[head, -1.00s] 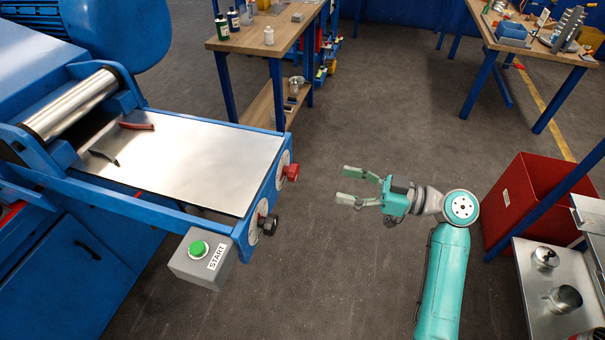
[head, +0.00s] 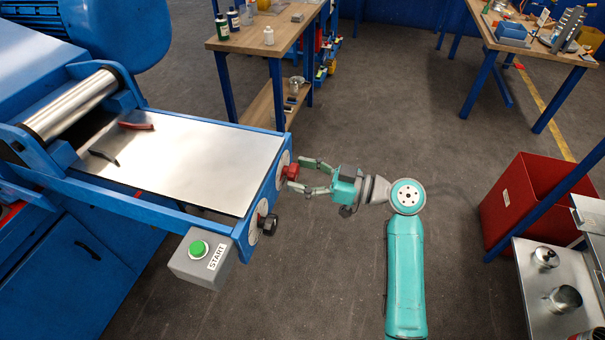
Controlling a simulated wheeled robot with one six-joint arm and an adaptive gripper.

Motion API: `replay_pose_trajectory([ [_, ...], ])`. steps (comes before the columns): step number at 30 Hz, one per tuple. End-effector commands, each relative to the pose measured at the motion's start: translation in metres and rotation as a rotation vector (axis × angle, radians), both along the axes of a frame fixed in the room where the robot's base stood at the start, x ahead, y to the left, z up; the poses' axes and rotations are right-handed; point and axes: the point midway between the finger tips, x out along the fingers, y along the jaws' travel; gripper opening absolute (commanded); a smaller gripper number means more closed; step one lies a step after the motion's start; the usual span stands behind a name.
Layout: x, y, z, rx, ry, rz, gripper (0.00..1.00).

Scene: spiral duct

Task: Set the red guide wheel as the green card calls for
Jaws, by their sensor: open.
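The red guide wheel (head: 289,172) is a knob on a white dial at the right end of the blue machine's feed table. My gripper (head: 304,176) is open at the wheel's right side, pointing left. Its two fingers lie one above and one below the wheel in the picture; I cannot tell whether they touch it. The gripper hides part of the dial's surroundings, and the dial marks are too small to read. A black knob (head: 269,224) sits on a second white dial nearer to me. I see no green card.
The metal feed table (head: 200,160) carries a red and a dark curved piece. A wooden bench (head: 250,42) stands behind, a red bin (head: 530,195) at right. The floor between is clear.

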Motion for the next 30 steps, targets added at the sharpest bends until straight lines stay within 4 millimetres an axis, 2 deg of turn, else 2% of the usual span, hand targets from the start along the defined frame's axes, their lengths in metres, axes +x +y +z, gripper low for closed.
replay_pose_trajectory([
  [2,0.0000,-0.0001,0.0000,0.000,0.000,0.000,0.68],
  [3,0.0000,-0.0001,0.0001,0.000,0.000,0.000,0.63],
  [9,0.0000,-0.0002,0.0001,0.000,0.000,0.000,0.13],
  [10,0.0000,-0.0002,0.0001,0.000,0.000,0.000,0.08],
  [20,-0.0001,-0.0002,0.0001,0.011,0.030,0.000,0.08],
  [30,-0.0004,-0.0001,0.0002,0.083,0.228,0.000,0.08],
])
